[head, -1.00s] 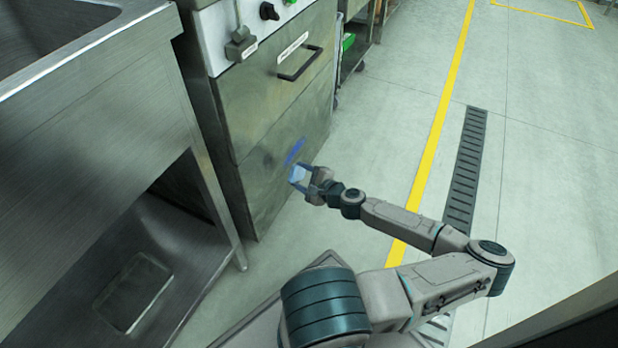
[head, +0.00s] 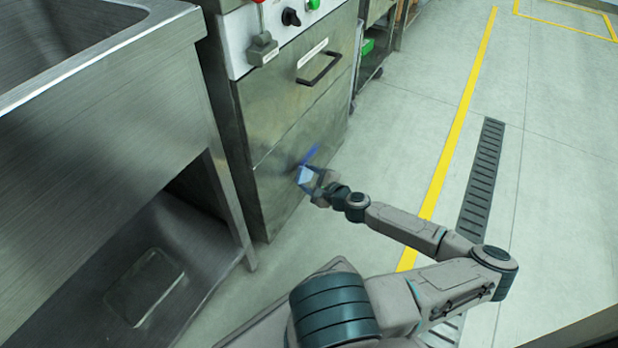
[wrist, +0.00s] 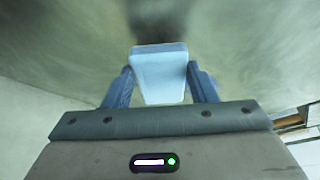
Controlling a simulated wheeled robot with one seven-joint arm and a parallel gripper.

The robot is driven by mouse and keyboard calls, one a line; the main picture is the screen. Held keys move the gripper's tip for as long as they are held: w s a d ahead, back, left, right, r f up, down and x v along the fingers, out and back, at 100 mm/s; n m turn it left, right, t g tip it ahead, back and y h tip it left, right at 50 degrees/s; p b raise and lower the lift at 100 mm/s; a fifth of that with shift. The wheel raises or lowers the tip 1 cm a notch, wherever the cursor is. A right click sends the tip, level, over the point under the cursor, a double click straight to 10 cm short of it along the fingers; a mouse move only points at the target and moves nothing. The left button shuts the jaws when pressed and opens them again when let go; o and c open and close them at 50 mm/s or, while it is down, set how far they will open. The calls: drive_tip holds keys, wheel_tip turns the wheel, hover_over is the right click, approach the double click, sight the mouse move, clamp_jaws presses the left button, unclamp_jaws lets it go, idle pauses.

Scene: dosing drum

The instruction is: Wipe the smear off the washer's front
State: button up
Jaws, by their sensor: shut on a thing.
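The washer's front (head: 290,120) is a grey metal panel in the head view, and it fills the background of the wrist view (wrist: 250,70). A blue smear (head: 311,154) is a short slanted streak low on this front. My gripper (head: 309,180) is shut on a pale blue block-shaped pad (head: 304,174). In the wrist view the pad (wrist: 160,72) sits between both blue fingers, facing the panel. The pad is just below the smear's lower end and close to the panel; I cannot tell whether it touches.
A steel sink bench (head: 110,110) with a lower shelf stands to the left of the washer. The washer has a black handle (head: 320,68) and a knob (head: 291,17) higher up. Open floor with a yellow line (head: 455,135) and a drain grate (head: 482,170) lies right.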

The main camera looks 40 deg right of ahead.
sight(304, 159)
drive_tip(key=shift+w+a, duration=0.2)
drive_tip(key=shift+w, duration=0.25)
drive_tip(key=shift+w+a, duration=0.2)
drive_tip(key=shift+w, duration=0.25)
drive_tip(key=shift+w+d, duration=0.3)
drive_tip(key=shift+d, duration=0.65)
drive_tip(key=shift+d+b, duration=0.1)
drive_tip(key=shift+b, duration=0.2)
drive_tip(key=shift+w+d, duration=0.5)
drive_tip(key=shift+d, duration=0.25)
drive_tip(key=shift+b, duration=0.3)
drive_tip(key=shift+w+d+b, duration=0.3)
drive_tip(key=shift+d, duration=0.6)
